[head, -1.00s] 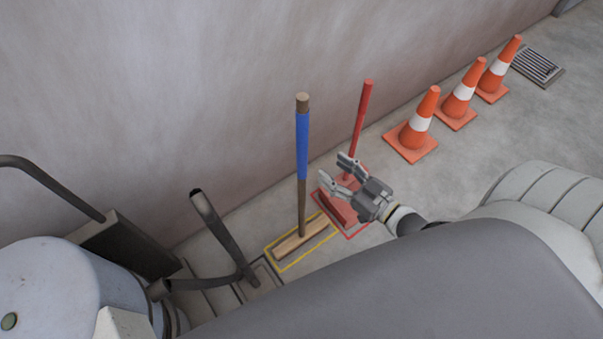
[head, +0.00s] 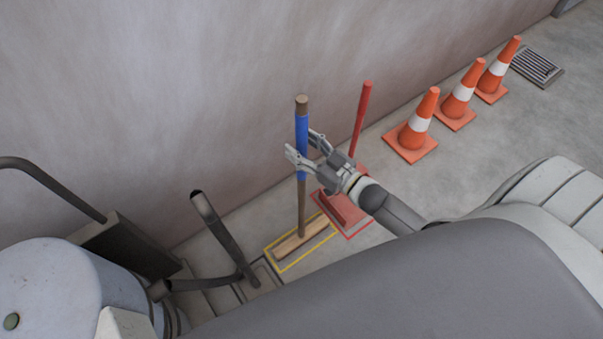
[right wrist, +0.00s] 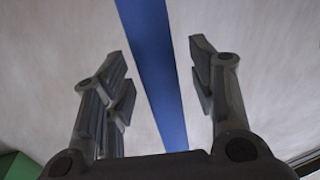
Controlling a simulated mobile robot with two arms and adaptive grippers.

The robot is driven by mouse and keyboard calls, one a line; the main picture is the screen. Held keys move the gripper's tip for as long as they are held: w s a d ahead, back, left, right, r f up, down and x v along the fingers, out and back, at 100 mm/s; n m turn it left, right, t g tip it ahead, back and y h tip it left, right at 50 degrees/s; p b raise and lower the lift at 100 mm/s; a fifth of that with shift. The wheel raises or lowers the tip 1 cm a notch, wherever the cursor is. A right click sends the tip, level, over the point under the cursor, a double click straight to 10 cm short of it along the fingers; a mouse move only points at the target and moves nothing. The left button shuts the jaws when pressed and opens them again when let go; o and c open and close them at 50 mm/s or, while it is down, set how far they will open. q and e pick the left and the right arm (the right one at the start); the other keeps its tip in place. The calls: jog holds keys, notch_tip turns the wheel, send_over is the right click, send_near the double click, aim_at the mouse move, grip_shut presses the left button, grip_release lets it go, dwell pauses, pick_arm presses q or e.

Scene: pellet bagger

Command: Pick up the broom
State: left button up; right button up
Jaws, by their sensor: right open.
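The broom (head: 301,200) stands upright near the wall, with a wooden handle, a blue grip section and a wide wooden head inside a yellow floor outline. My right gripper (head: 303,146) is open at the lower part of the blue section, one finger on each side of it in the head view. In the right wrist view, the blue handle (right wrist: 155,70) runs between the two open fingers (right wrist: 163,75), with gaps on both sides. My left gripper is not in view.
A red-handled tool (head: 361,120) stands in a red floor outline just right of the broom. Several orange cones, the nearest one (head: 416,130) among them, line the wall. A dark bent tube (head: 222,235) rises left of the broom head. The wall (head: 200,90) is close behind.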

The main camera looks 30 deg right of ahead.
jog(key=shift+w+a, duration=0.1)
jog(key=shift+w, duration=0.15)
jog(key=shift+c, duration=0.4)
jog(key=c, duration=0.9)
jog(key=shift+r, duration=0.15)
grip_shut()
jog(key=shift+r, duration=0.15)
